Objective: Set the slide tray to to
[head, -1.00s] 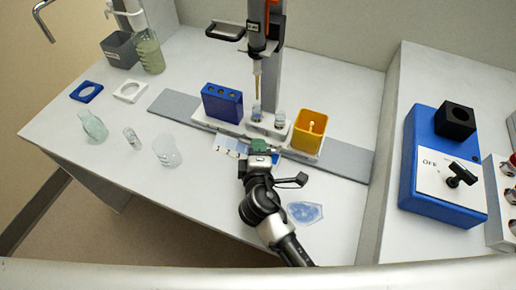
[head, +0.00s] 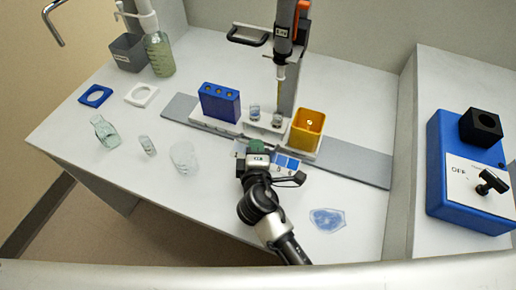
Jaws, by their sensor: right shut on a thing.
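The slide tray (head: 238,129) is a white carriage on a long grey rail (head: 350,173). It bears a blue block with holes (head: 220,102), small clear vials (head: 255,111) and a yellow box (head: 307,128). My right gripper (head: 257,152) is at the tray's front and shut on its handle, a small green piece showing at the jaws. A numbered strip (head: 290,163) lies in front of the tray. Blue fields marked 5 and 6 show right of the gripper; the gripper hides the middle. The pipette tip (head: 280,88) hangs above the right-hand vial. My left gripper is out of view.
Clear glassware (head: 104,131) stands at the left front, near a blue ring (head: 95,96) and a white ring (head: 141,95). A crumpled clear piece (head: 328,220) lies right of my arm. A blue dial box (head: 470,178) reading OFF stands far right.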

